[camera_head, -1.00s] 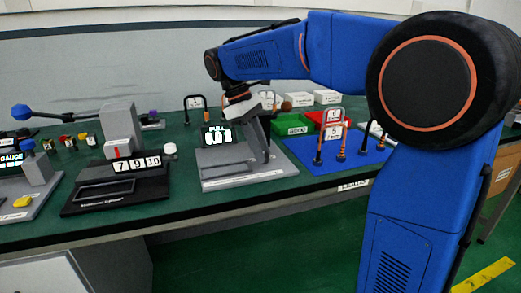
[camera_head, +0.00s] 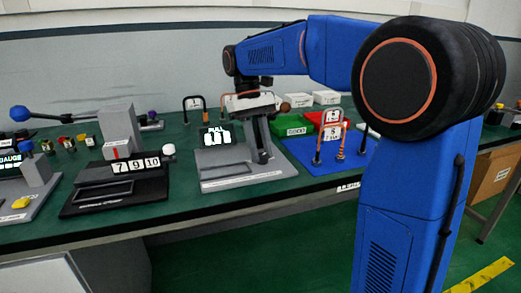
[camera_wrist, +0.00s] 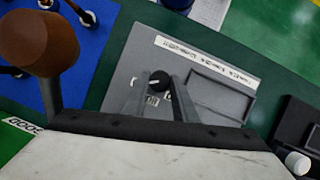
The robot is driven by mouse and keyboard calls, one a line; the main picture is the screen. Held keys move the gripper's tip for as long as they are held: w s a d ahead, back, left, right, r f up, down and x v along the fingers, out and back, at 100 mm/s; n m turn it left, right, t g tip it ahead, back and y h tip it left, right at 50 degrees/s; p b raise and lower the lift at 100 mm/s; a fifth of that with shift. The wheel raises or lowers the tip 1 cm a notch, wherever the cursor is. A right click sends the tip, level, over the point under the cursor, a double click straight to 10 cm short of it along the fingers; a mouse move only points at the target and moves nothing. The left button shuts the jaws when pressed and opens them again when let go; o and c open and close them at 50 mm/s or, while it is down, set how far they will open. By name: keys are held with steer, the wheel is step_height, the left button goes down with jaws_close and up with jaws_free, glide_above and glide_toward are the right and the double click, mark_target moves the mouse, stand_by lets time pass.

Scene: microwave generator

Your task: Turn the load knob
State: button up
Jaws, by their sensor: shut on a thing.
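My gripper (camera_head: 263,156) points down over the grey "PULL" station (camera_head: 212,182) in the head view. In the wrist view its two grey fingers (camera_wrist: 161,86) are closed around a small round black knob (camera_wrist: 160,77) above the station's plate. I cannot read a load label on that knob. My wrist hides the back of the station.
A black counter unit (camera_head: 115,186) reading 7, 9, 10 with a white knob (camera_head: 168,149) stands left. A blue board (camera_head: 325,160) with hoops lies right, near green (camera_head: 291,126) and red bins. A brown knob (camera_wrist: 40,42) looms close in the wrist view.

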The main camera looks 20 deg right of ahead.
stand_by(0.4)
steer(key=o, duration=1)
steer(key=shift+o, duration=0.2)
